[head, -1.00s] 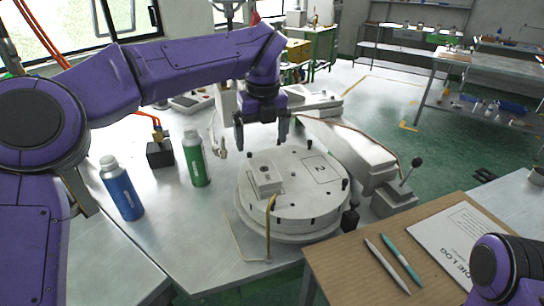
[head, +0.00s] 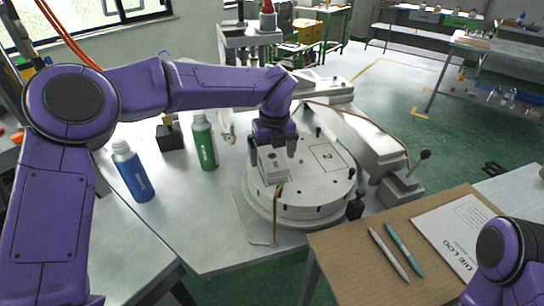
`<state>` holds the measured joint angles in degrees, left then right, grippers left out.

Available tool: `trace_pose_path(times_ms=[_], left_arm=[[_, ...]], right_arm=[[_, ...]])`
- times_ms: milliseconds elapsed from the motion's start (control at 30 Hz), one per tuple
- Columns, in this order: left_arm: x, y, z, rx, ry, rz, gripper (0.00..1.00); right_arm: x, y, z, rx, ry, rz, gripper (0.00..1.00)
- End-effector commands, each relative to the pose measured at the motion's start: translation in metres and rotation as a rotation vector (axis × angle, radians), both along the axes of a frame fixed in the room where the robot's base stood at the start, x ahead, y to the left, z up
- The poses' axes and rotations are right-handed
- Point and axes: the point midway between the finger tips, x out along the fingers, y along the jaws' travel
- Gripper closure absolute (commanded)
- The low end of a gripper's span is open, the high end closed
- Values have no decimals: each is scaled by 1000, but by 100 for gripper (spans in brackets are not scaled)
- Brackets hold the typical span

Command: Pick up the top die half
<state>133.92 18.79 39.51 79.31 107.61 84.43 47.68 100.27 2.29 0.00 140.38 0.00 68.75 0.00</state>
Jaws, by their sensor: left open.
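The die (head: 273,169), a small pale grey block with a dark hole on top, sits on the left part of the round turntable (head: 318,190). I cannot make out the seam between its top and lower halves. My left gripper (head: 276,154) points down, open, right at the far side of the die. Its fingers show at the block's left and right; I cannot tell whether they touch it. My right gripper is out of view; only a purple part of my right arm shows at the lower right.
A green bottle (head: 204,142) and a blue bottle (head: 132,172) stand left of the turntable. A bent brass-tipped rod (head: 276,215) rises in front of the die. A lever (head: 424,155) stands at the right.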

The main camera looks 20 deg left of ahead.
Motion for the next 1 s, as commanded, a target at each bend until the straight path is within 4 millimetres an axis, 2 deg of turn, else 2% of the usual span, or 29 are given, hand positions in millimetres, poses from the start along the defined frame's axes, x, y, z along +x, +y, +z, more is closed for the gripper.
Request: trace_pose_path(times_ms=[767, 800, 867, 1000], left_arm=[[0, 0, -5, 1, 1, 0, 3], [0, 0, -5, 1, 1, 0, 9], [0, 0, -5, 1, 1, 0, 29], [0, 0, -5, 1, 1, 0, 74]], right_arm=[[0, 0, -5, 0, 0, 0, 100], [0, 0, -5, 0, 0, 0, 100], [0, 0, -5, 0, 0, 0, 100], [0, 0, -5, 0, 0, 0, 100]])
